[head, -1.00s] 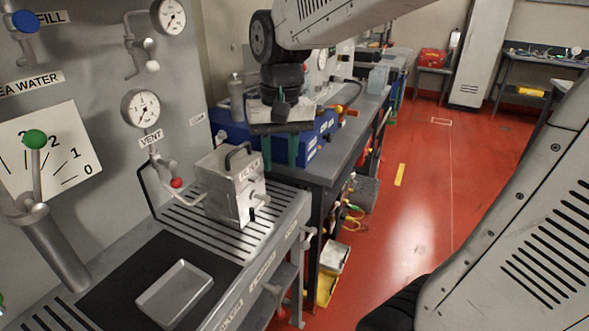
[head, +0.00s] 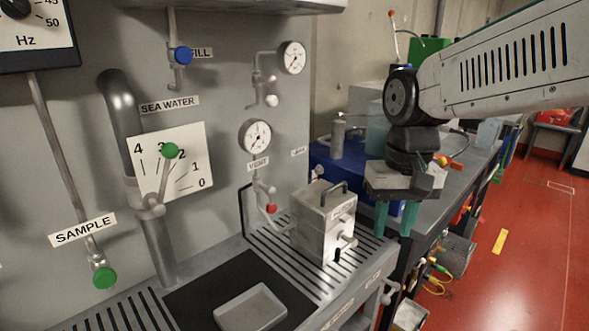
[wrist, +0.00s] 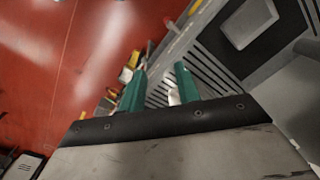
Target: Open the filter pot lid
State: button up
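The filter pot (head: 322,225) is a grey metal box with a dark handle (head: 334,193) on its lid. It stands upright on the slotted bench top in the head view, and its lid looks closed. My gripper (head: 395,219) has two green fingers, spread apart with nothing between them. It hangs to the right of the pot, apart from it, over the neighbouring bench. In the wrist view my gripper (wrist: 158,84) also shows its fingers apart, with the slotted bench behind them.
A shallow metal tray (head: 250,308) lies on the black mat (head: 205,290) left of the pot; the tray also shows in the wrist view (wrist: 248,22). A vent pipe with a red knob (head: 271,208) stands close behind the pot. A blue case (head: 335,165) sits on the right bench.

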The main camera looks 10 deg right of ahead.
jog(key=s+f+n, duration=0.1)
jog(key=s+n, duration=0.1)
jog(key=s, duration=0.8)
jog(key=shift+s+a+f+t, duration=0.15)
jog(key=shift+s+f+t, duration=0.1)
jog(key=shift+f+t, duration=0.15)
jog(key=shift+s+r, duration=0.1)
jog(key=shift+s, duration=0.2)
jog(key=shift+c, duration=1)
jog(key=shift+r+t, duration=0.15)
jog(key=shift+t, duration=0.15)
grip_shut()
